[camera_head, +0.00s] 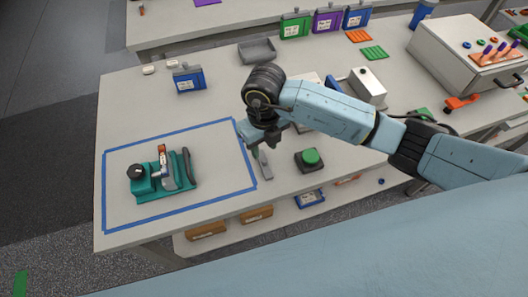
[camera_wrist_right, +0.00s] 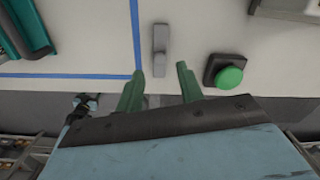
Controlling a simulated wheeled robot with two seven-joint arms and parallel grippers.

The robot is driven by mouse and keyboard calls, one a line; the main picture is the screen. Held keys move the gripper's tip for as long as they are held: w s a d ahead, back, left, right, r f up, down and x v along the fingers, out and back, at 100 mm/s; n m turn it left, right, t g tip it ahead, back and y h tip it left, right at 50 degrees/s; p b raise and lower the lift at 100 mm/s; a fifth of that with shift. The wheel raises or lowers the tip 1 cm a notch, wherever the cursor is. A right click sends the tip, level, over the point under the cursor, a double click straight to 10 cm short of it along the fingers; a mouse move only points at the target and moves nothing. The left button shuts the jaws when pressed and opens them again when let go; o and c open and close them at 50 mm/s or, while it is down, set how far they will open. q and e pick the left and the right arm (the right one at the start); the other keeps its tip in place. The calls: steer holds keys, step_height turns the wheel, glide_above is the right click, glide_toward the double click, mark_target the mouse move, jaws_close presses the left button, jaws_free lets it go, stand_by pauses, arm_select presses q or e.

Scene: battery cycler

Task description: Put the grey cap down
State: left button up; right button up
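A small grey bar-shaped piece, which looks like the grey cap (camera_head: 265,172), lies on the table just right of the blue tape outline. It also shows in the right wrist view (camera_wrist_right: 160,48), with a raised part at its lower end. My right gripper (camera_head: 255,150) is above the table close to this piece. In the right wrist view its two green fingers (camera_wrist_right: 161,70) are spread, with the near end of the piece between the tips in the picture. I see no contact. My left gripper is not in view.
A teal fixture (camera_head: 150,185) stands inside the blue tape (camera_head: 180,133). A green push button (camera_head: 311,157) on a dark base sits right of the grey piece. A blue box (camera_head: 188,79) and a grey tray (camera_head: 258,51) are farther back. Table inside the tape is mostly clear.

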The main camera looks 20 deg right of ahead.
mark_target(264, 159)
step_height(264, 159, up, 7)
steer(key=shift+r, duration=0.15)
stand_by(0.5)
